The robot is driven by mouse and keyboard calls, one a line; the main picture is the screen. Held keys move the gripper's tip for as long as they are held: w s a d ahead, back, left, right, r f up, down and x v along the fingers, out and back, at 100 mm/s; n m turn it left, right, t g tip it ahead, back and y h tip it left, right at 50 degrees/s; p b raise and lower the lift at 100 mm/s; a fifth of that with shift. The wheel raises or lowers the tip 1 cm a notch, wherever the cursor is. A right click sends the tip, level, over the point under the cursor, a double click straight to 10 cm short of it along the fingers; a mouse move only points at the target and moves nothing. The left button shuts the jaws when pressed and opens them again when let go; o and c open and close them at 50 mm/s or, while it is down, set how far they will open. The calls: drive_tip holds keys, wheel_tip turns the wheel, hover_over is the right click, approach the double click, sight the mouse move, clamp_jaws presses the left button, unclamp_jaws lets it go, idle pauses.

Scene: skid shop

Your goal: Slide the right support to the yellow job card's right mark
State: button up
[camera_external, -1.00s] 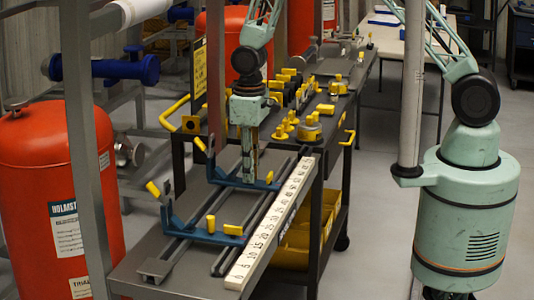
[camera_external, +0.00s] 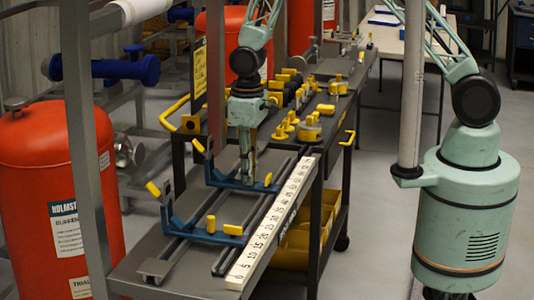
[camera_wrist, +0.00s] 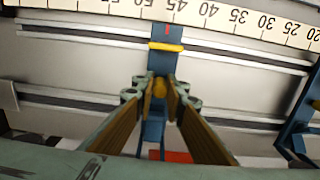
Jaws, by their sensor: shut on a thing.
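The right support (camera_external: 232,183) is the farther blue cradle on the rails, with a yellow tip on its left arm. My gripper (camera_external: 246,182) points down over it and is shut on its yellow knob. In the wrist view the fingers (camera_wrist: 160,92) close around the knob, and the blue support (camera_wrist: 157,62) reaches toward the scale. Its yellow bar (camera_wrist: 166,46) and red pointer lie near 45. The nearer blue support (camera_external: 205,235) stands apart, closer to the camera. A yellow card (camera_external: 200,68) stands behind the bench; its writing is too small to read.
A white scale (camera_external: 272,222) runs along the bench's right edge beside two rails (camera_external: 180,250). The other support (camera_wrist: 303,118) shows at the right of the wrist view. Yellow-topped parts (camera_external: 285,128) stand behind my gripper. Bare rail lies between the supports.

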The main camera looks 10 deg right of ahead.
drive_tip(key=shift+s+a, duration=0.25)
drive_tip(key=shift+s, duration=0.25)
drive_tip(key=o, duration=0.8)
drive_tip(key=shift+r, duration=0.1)
wheel_tip(320, 180, up, 7)
drive_tip(key=p, duration=0.3)
idle(0.9)
idle(0.5)
